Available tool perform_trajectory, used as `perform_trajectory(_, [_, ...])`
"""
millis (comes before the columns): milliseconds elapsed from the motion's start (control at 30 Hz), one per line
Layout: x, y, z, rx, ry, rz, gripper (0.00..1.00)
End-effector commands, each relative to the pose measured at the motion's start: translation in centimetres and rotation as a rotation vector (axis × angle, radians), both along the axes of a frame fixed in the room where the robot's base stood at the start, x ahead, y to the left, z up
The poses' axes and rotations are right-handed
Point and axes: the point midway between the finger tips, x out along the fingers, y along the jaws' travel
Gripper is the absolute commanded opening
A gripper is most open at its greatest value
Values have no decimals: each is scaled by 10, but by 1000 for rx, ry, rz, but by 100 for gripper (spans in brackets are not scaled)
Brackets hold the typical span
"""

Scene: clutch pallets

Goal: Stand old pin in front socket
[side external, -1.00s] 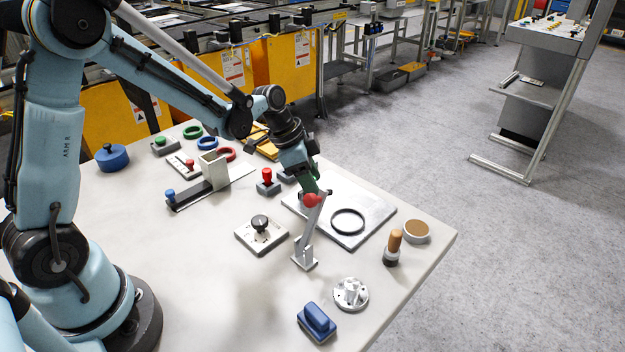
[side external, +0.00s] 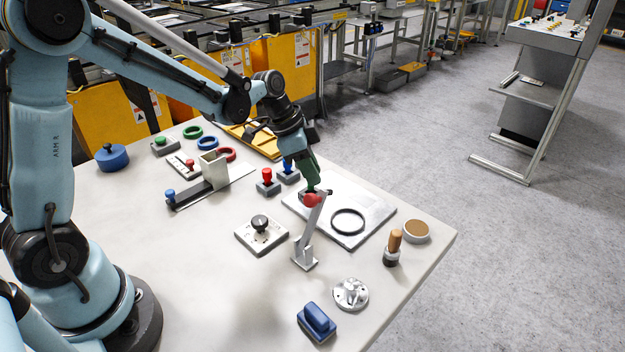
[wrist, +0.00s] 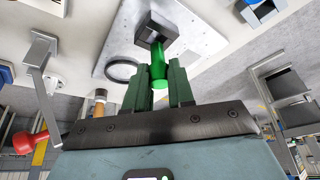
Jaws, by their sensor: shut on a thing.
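My gripper (wrist: 165,85), with dark green fingers, is shut on a bright green pin (wrist: 160,66), which I take to be the old pin. At the pin's far end is a dark square block (wrist: 157,30), over the grey plate (wrist: 196,38). I cannot tell whether the block is joined to the pin or is a socket standing on the plate. In the side view, my gripper (side external: 308,186) is low over the left part of the plate (side external: 340,238). The red-balled lever (side external: 308,232) partly hides the fingertips and pin there. I cannot make out the front socket for certain.
The lever's red ball (side external: 312,200) is close in front of my gripper. A black ring (side external: 348,222) lies on the plate. Red (side external: 267,176) and blue (side external: 287,165) knobs on grey blocks stand left of my gripper. A wooden-handled tool (side external: 394,243) stands to the right.

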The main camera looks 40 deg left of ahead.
Motion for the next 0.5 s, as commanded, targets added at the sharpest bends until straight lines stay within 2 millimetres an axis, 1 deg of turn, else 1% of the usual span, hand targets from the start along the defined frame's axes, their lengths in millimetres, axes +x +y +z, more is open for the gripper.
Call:
perform_trajectory(33, [0, 0, 7, 0, 0, 0, 0])
perform_trajectory(300, [0, 0, 49, 0, 0, 0, 0])
perform_trajectory(500, [2, 0, 69, 0, 0, 0, 0])
